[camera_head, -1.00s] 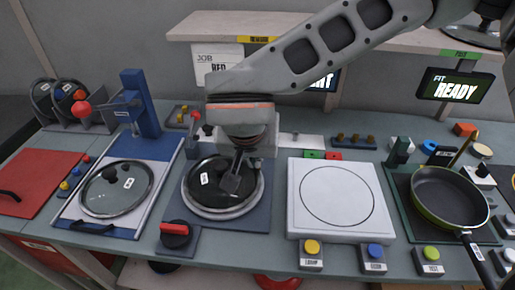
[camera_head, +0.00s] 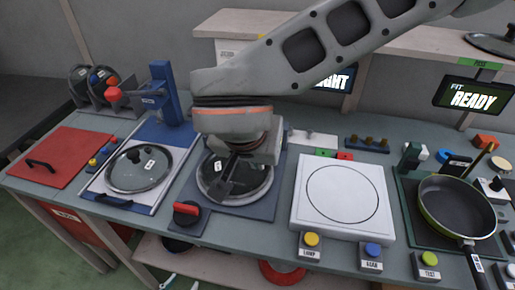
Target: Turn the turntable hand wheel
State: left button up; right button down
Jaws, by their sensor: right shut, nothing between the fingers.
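The turntable (camera_head: 258,190) is a round plate with a metal rim on a dark blue base, with a dark disc or glass lid on it. The hand wheel (camera_head: 186,213) is a dark knob with a red grip, at the front left corner of that base. My right gripper (camera_head: 224,190) hangs over the left part of the turntable, fingers pointing down, shut and empty. It is to the right of the hand wheel and apart from it. My arm hides the back of the turntable. My left gripper is not in view.
Left of the turntable is a blue press station (camera_head: 170,130) with a glass lid (camera_head: 138,168). A white plate with a circle (camera_head: 300,205) stands to the right. A green pan (camera_head: 455,207) is at far right. Buttons (camera_head: 311,242) line the front edge.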

aim_at(186, 214)
jog(key=k+j, duration=0.2)
jog(key=k, duration=0.3)
jog(key=k+j, duration=0.2)
jog(key=k, duration=0.25)
